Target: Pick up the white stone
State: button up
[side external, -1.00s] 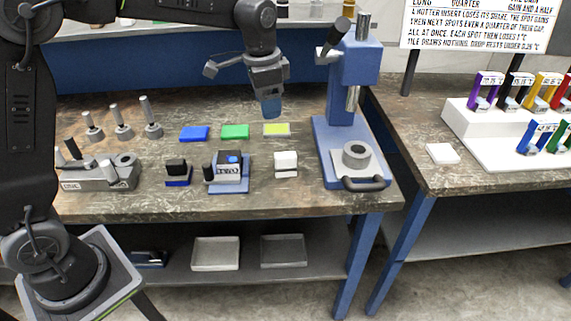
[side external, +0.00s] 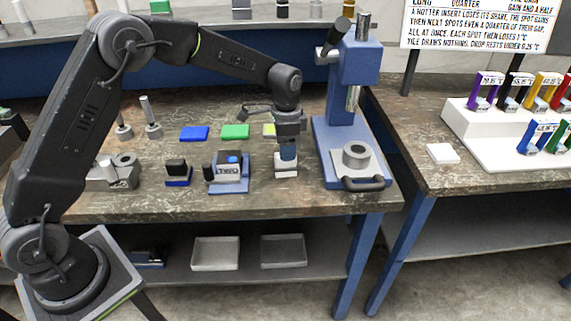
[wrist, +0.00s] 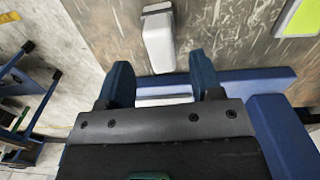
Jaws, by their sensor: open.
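In the wrist view the gripper (wrist: 163,78) shows two fingers spread apart. A white block, which looks like the stone (wrist: 158,42), lies just beyond the fingertips. Another pale surface shows between the fingers; I cannot tell what it is. The gripper is open, and I see nothing held.
Behind are green (side external: 235,131) and blue (side external: 194,133) tiles and a partly hidden yellow-green tile (wrist: 298,17). A blue holder (side external: 228,175) stands to the left. A white tile (side external: 443,153) lies on the right bench.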

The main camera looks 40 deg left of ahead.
notch_tip(320, 180, down, 5)
jog(key=shift+a+f, duration=0.1)
dwell(0.3)
grip_shut()
dwell(0.4)
notch_tip(320, 180, up, 4)
jog(key=shift+w+r, duration=0.1)
jog(key=s+a+r, duration=0.5)
jog(key=a+r, duration=0.2)
jog(key=a, duration=0.3)
jog(key=shift+a, duration=0.3)
